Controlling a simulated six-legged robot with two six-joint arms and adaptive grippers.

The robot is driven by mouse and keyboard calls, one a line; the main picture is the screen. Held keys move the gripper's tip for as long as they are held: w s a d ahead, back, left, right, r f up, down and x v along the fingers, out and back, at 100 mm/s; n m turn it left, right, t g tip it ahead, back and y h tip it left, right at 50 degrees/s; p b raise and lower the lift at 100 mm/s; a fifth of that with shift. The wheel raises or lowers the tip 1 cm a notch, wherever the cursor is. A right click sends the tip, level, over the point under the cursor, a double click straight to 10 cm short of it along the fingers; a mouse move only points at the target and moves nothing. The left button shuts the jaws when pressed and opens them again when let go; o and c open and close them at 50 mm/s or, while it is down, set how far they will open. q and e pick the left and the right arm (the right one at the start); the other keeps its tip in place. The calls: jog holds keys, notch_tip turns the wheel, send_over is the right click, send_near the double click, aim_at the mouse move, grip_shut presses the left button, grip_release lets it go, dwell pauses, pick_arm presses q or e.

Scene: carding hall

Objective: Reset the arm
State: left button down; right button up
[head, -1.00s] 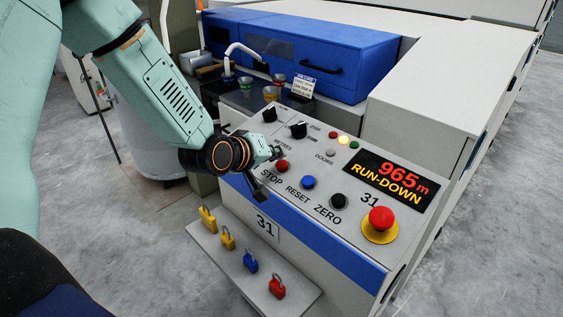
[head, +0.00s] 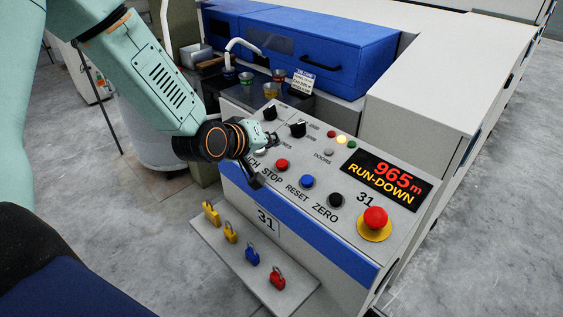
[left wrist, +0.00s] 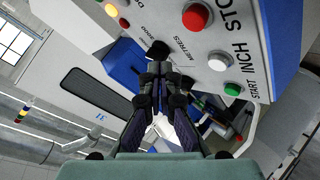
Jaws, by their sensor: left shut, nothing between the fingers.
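My left gripper (head: 271,141) is shut and empty over the upper left part of the sloped control panel (head: 318,215) in the head view. In the left wrist view its closed fingertips (left wrist: 158,62) lie beside a black knob (left wrist: 183,81). The red STOP button (head: 282,165), blue RESET button (head: 307,181) and black ZERO button (head: 335,200) are uncovered. The wrist view shows the white INCH button (left wrist: 219,61) and green START button (left wrist: 232,89); the arm hides START in the head view. My right gripper is not in view.
A red mushroom button (head: 375,217) stands on the panel's right. The display (head: 387,181) reads 965 m RUN-DOWN, and a yellow lamp (head: 341,140) is lit. Several padlocks stand on the lower shelf (head: 215,244). A blue cover (head: 340,60) is behind.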

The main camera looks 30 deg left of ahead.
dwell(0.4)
pick_arm(q)
jog(key=s+d+f+m+g+b, duration=0.1)
jog(key=s+f+g, duration=0.3)
jog(key=s+f, duration=0.5)
jog(key=s+d+f+m+g+y+b, duration=0.1)
jog(key=s+f+m+g, duration=0.3)
jog(key=s+f, duration=0.6)
jog(key=s+d+f+m+g+y+b, duration=0.1)
jog(key=s+d+f+m+g+b, duration=0.1)
jog(key=s+f, duration=0.8)
jog(key=s+d+g, duration=0.1)
jog(key=s, duration=0.7)
jog(key=shift+s+d+g+b, duration=0.2)
jog(key=shift+s+g+b, duration=0.1)
jog(key=shift+s+g, duration=0.1)
